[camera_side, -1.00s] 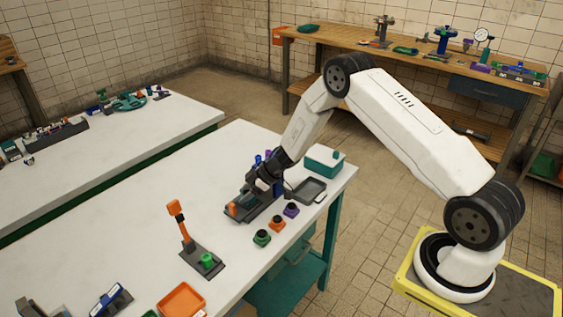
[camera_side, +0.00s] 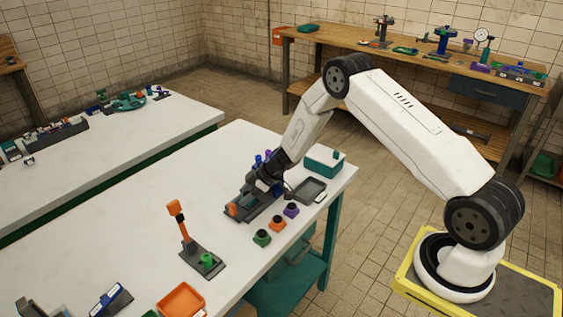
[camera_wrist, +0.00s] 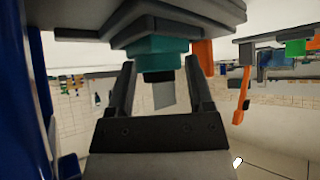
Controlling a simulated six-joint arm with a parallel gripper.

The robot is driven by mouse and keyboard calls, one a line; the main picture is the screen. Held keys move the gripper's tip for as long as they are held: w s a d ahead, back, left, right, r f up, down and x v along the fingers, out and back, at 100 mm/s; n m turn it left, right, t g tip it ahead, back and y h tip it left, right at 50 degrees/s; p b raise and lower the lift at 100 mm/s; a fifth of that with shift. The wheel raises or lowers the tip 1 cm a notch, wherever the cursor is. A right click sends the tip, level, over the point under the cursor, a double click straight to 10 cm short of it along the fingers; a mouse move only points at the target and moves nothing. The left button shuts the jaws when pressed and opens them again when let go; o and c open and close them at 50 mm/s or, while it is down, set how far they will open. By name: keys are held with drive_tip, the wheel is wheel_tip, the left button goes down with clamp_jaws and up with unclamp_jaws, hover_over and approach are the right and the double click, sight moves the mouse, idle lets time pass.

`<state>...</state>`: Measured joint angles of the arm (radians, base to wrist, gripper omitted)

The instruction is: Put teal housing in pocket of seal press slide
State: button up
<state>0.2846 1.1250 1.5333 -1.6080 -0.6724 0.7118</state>
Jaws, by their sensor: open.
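The teal housing (camera_wrist: 155,57), with a dark cap, sits on the grey seal press slide (camera_wrist: 178,17) in the wrist view, which shows the scene upside down. The housing looks upright on the slide. How deep it sits in the pocket is hidden. My gripper (camera_wrist: 160,75) has its two fingers apart, one on each side of the housing's capped end, with visible gaps. In the side view my gripper (camera_side: 259,188) is low over the dark press base (camera_side: 238,214), and its wrist largely hides the housing.
Green (camera_side: 262,238), orange (camera_side: 277,224) and purple (camera_side: 291,210) housings stand in front of the press. A grey tray (camera_side: 309,191) and teal box (camera_side: 325,162) are to the right. An orange-levered fixture (camera_side: 185,238) stands front left. Blue parts rise close behind my gripper.

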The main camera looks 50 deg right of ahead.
drive_tip(key=v, duration=1.2)
idle(0.4)
drive_tip(key=shift+r, duration=0.1)
drive_tip(key=s+a+r+m+t+h, duration=0.2)
drive_tip(key=s+a+r+m+h, duration=0.1)
drive_tip(key=r+m+h, duration=0.4)
drive_tip(key=s+a+r+m+g, duration=0.1)
drive_tip(key=s+a+g, duration=0.2)
drive_tip(key=s, duration=0.6)
drive_tip(key=s+a+r+m+g, duration=0.1)
drive_tip(key=s+a, duration=0.3)
drive_tip(key=s, duration=0.5)
drive_tip(key=shift+a+g+y, duration=0.3)
drive_tip(key=shift+a+g, duration=0.05)
drive_tip(key=shift+g, duration=0.55)
